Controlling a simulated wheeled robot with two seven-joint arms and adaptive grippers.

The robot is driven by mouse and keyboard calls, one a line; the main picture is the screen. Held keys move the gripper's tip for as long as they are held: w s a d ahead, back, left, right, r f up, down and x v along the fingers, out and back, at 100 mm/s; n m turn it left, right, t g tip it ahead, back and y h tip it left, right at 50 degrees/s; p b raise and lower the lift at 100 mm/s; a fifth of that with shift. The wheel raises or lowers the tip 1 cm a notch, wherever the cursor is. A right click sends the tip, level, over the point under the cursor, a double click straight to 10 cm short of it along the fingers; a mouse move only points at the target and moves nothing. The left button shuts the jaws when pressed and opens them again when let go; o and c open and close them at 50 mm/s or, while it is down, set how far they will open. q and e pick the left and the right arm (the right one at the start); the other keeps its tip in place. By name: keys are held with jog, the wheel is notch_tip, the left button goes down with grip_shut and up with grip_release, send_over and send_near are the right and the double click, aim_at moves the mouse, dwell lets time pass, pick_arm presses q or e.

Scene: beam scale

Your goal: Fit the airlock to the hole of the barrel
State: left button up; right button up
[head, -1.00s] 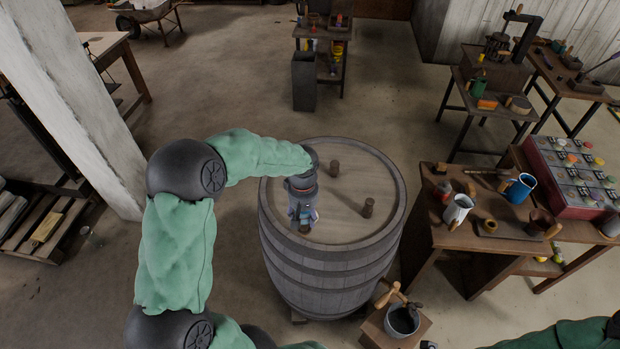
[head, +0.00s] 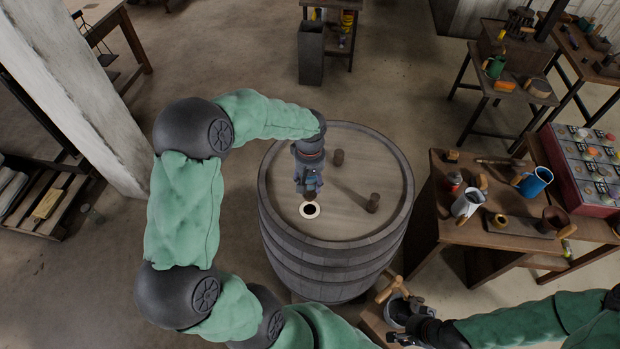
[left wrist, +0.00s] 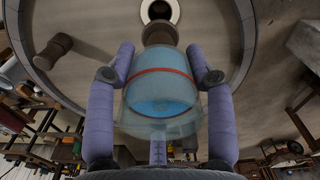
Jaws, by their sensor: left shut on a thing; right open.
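My left gripper (head: 309,182) is shut on the airlock, above the barrel's lid. In the left wrist view the airlock (left wrist: 158,88) is a translucent blue vessel with a red line, between the two fingers (left wrist: 160,100). Its brown stopper (left wrist: 160,33) points toward the hole (left wrist: 160,10). In the head view the dark hole (head: 310,210) has a pale rim, just below the stopper in the picture. The stopper looks apart from the hole; the height gap is unclear. The grey wooden barrel (head: 330,268) stands upright. My right gripper (head: 402,337) is open, low at the barrel's right.
A table (head: 440,205) with jugs is at the right. Floor left of the barrel is clear.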

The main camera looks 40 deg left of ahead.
aim_at(310, 197)
pick_arm(q)
jog(key=shift+w+a+f, duration=0.1)
jog(key=shift+w+f, duration=0.05)
jog(key=shift+f, duration=0.1)
jog(key=shift+f+b, duration=0.5)
jog(key=shift+b, duration=0.2)
notch_tip(310, 197, down, 4)
jog(key=b, duration=0.3)
jog(key=shift+f, duration=0.2)
jog(key=shift+r, duration=0.1)
jog(key=shift+b, duration=0.4)
jog(key=shift+f+b, duration=1.85)
jog(key=shift+f, duration=0.4)
jog(key=o, duration=1.4)
jog(key=shift+c, duration=0.2)
jog(key=shift+r, duration=0.1)
notch_tip(310, 197, up, 12)
jog(key=shift+f, duration=0.1)
